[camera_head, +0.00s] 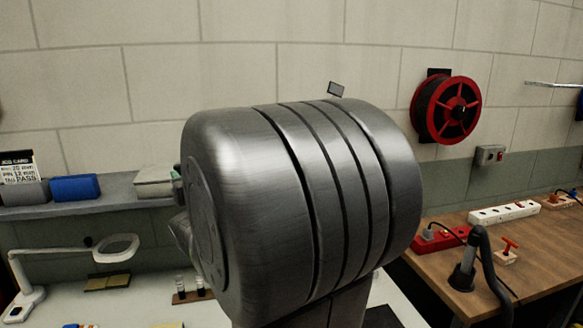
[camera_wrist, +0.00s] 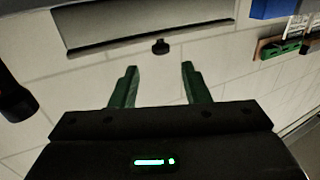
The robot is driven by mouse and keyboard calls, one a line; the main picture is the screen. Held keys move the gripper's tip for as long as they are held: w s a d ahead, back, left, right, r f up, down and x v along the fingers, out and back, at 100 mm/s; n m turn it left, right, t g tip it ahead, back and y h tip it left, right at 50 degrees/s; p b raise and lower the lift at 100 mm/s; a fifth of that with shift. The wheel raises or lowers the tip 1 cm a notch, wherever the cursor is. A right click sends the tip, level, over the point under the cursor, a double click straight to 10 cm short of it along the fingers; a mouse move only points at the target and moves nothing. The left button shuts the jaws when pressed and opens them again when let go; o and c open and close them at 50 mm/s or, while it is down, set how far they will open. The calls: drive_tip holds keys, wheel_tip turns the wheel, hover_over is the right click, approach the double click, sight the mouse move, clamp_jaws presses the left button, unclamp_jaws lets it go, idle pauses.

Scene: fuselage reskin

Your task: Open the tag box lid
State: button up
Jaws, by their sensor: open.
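A pale box (camera_head: 155,182), which looks like the tag box, sits on the wall shelf at the left in the head view. In the wrist view, a pale grey panel with a dark rim (camera_wrist: 140,18) is at the top, with a small black knob (camera_wrist: 160,47) at its edge. I take this for the box's lid, and it looks shut. My gripper (camera_wrist: 158,68) is open, with its two green fingers apart and nothing between them. The knob lies ahead of the gap between the fingertips, apart from them. In the head view my gripper is mostly hidden.
A blue box (camera_head: 75,188) and a printed card (camera_head: 18,166) stand farther left on the shelf (camera_head: 100,207). Below is a magnifier lamp (camera_head: 117,248). At the right are a red reel (camera_head: 446,109) and a wooden bench (camera_head: 520,255) with power strips. The head view's middle is blocked.

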drive_tip(key=shift+x, duration=1.35)
drive_tip(key=shift+s, duration=0.1)
